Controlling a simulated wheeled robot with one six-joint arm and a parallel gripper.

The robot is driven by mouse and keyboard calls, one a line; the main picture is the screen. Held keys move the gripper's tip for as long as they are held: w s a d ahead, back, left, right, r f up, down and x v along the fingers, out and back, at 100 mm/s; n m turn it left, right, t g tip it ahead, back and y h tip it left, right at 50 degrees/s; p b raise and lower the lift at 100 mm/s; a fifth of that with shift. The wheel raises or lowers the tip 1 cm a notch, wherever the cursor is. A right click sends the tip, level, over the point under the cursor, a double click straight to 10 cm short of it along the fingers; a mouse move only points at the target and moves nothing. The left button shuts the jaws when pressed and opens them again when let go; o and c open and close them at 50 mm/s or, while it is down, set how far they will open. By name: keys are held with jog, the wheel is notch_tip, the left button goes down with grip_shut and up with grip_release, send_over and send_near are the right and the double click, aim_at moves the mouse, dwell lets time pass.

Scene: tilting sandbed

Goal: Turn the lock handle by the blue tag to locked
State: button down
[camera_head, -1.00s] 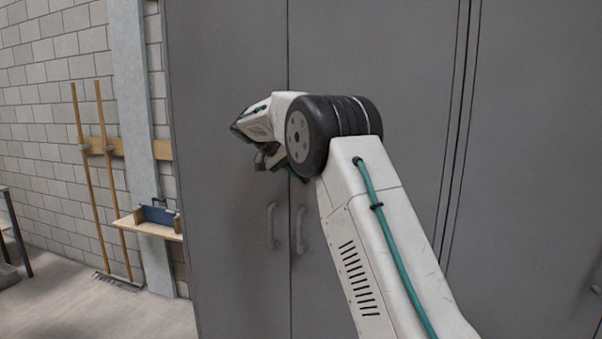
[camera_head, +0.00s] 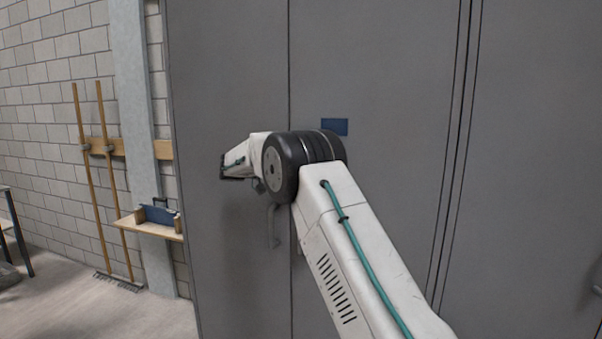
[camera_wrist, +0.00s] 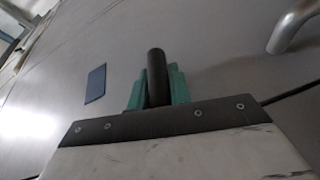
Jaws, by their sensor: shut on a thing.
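The blue tag (camera_head: 334,127) is a small flat rectangle on the grey cabinet door, just above my arm's dark wrist joint. It also shows in the wrist view (camera_wrist: 96,83), left of my gripper. The lock handle (camera_wrist: 156,64) is a dark round bar in the wrist view, near the tag. My gripper (camera_wrist: 157,88) has green fingers, one on each side of the handle, and is shut on it. In the head view my arm hides the handle and the fingers. The lock's markings are not visible.
The tall grey cabinet (camera_head: 380,60) fills the middle and right. A metal door pull (camera_head: 273,228) hangs below my wrist; a pull (camera_wrist: 293,27) is also near my gripper in the wrist view. A small wooden shelf (camera_head: 150,229) and long-handled tools stand left.

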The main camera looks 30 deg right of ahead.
dwell(0.4)
jog(key=c, duration=1.3)
grip_release()
jog(key=shift+w+a, duration=0.1)
